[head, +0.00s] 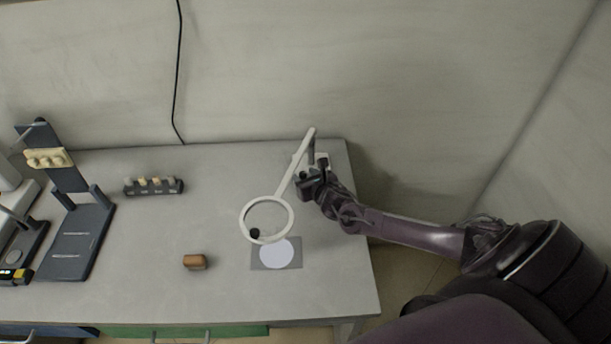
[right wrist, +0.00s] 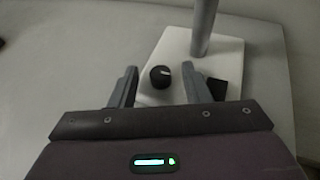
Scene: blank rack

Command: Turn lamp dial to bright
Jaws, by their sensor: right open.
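The lamp (head: 293,172) stands at the right end of the table, with a white arm and a ring-shaped head over a grey mat. Its dial (right wrist: 160,77) is a black knob with a pale mark, on the white base (right wrist: 170,48) beside the grey post in the right wrist view. My right gripper (right wrist: 158,78) is open, with its two fingers apart on either side of the dial; I cannot tell whether they touch it. In the head view my right gripper (head: 308,179) is at the lamp's base and hides the dial. My left gripper is not in view.
A grey mat with a white disc (head: 274,253) lies below the lamp head. A brown block (head: 195,262) lies left of it. A dark rack with several pale pieces (head: 153,186) and a dark stand (head: 75,235) are further left. The table's right edge is close to my right arm.

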